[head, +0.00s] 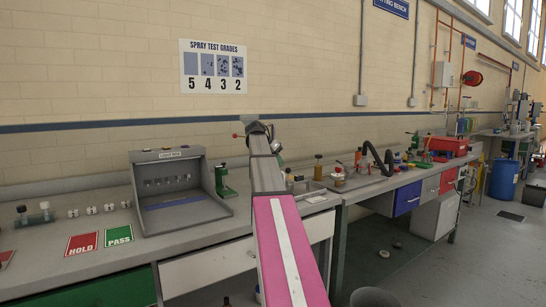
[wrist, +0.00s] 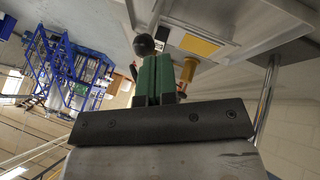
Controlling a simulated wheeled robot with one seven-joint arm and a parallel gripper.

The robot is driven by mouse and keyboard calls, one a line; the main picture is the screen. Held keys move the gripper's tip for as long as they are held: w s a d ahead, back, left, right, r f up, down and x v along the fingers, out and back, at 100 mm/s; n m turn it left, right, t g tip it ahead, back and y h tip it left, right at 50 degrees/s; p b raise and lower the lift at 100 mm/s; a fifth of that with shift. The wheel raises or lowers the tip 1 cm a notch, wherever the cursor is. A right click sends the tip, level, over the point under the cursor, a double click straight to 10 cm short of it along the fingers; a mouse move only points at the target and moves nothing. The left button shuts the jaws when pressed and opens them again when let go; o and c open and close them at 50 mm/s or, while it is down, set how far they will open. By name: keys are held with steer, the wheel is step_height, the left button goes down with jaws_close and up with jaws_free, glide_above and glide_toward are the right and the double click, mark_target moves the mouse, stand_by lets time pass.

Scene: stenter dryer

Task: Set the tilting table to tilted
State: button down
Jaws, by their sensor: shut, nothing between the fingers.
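My gripper (wrist: 157,64) shows in the wrist view as two green fingers pressed together, with nothing held between them. A black ball knob (wrist: 145,45) appears right beyond the fingertips; I cannot tell whether they touch it. A pale grey framed panel (wrist: 240,28) fills the upper right of the wrist view, with an ochre plate (wrist: 199,45) beside it. It may be part of the tilting table, but its tilt cannot be read. In the head view my pink and grey arm reaches over the bench and hides most of what is at its end. A small red knob (head: 235,136) shows left of the arm's end.
A grey light box (head: 180,190) and a green stand (head: 224,181) are left of my arm on the bench (head: 95,238). Bottles and a black curved tap (head: 378,158) are to its right. A chrome post (wrist: 265,100) rises close by.

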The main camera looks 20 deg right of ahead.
steer(key=shift+x, duration=0.9)
